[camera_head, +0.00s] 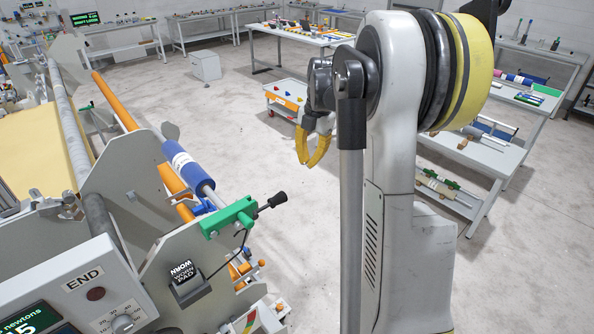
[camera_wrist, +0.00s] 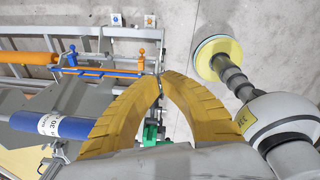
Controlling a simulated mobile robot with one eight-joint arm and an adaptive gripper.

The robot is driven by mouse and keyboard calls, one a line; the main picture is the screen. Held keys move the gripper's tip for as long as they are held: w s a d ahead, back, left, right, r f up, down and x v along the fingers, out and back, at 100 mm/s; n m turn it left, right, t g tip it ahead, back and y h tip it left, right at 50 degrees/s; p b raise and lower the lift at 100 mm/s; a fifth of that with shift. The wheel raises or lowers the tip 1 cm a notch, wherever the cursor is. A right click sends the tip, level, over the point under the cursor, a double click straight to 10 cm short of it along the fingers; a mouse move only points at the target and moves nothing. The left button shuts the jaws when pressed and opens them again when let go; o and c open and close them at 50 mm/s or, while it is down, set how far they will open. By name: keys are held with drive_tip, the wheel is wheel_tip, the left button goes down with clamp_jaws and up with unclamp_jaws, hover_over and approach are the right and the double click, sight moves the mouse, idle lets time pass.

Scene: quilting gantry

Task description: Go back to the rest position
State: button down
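My gripper (camera_head: 309,163) hangs fingers-down in the middle of the head view, in front of the arm. Its two yellow fingers are bowed, and their tips come together with nothing seen between them. In the wrist view the gripper (camera_wrist: 161,80) shows the same two ribbed fingers, meeting at the tips, with bare floor and the machine's edge beyond. It is over the open floor, to the right of the quilting machine, and looks apart from everything.
A blue roller (camera_head: 188,167), a green clamp (camera_head: 229,216) with a black-knobbed lever and the END panel (camera_head: 85,281) are at left. A low cart (camera_head: 286,97) stands behind the gripper. Worktables (camera_head: 470,152) stand right; a bench (camera_head: 300,33) stands behind. Grey floor lies between.

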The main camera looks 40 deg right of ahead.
drive_tip(key=shift+d+r, duration=0.15)
drive_tip(key=shift+d, duration=0.3)
drive_tip(key=shift+a, duration=0.15)
